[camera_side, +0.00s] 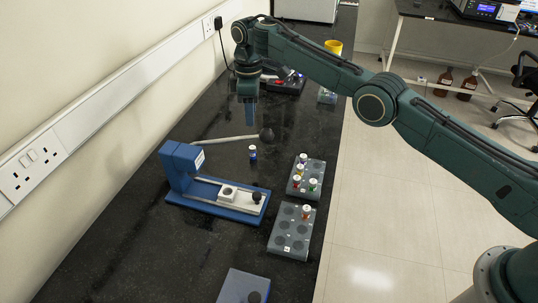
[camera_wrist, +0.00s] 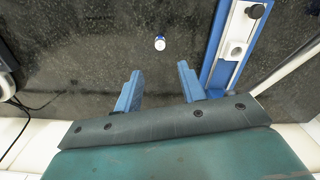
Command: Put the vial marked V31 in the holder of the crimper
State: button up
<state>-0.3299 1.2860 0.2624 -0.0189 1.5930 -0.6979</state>
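The blue crimper (camera_side: 182,168) stands on the dark bench with its lever reaching right. Its holder (camera_side: 228,193), a white block with a round hole, sits on the slide in front and looks empty. The holder also shows in the wrist view (camera_wrist: 235,50). A small vial (camera_side: 252,153) with a blue band stands alone on the bench behind the crimper; in the wrist view the vial (camera_wrist: 160,43) lies ahead of the fingertips. Its mark is too small to read. My gripper (camera_side: 249,118) is above the bench, pointing down; its fingers (camera_wrist: 157,72) are apart and empty.
A blue-grey block (camera_side: 236,284) lies in front.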

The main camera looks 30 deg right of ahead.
jog(key=shift+r, duration=0.15)
jog(key=s+d+r+m+t, duration=0.1)
jog(key=s+d+r+m, duration=0.1)
jog(key=s+d+r, duration=0.45)
jog(key=s+d+r+m+t, duration=0.1)
jog(key=s+d+r+m, duration=0.2)
jog(key=r, duration=0.7)
jog(key=s+d+r+m+t, duration=0.1)
jog(key=s+d+r, duration=0.4)
jog(key=s+r, duration=0.25)
jog(key=s+d+r+m+t, duration=0.1)
jog(key=s+d+m, duration=0.3)
jog(key=s, duration=1.1)
jog(key=s+d+f+m+t, duration=0.1)
jog(key=s+d+f+m, duration=0.1)
jog(key=s+f, duration=0.6)
jog(key=s+d, duration=0.1)
jog(key=s, duration=0.4)
jog(key=shift+s+d+t, duration=0.2)
jog(key=shift+s+t, duration=0.1)
jog(key=shift+s, duration=0.05)
jog(key=shift+o, duration=0.6)
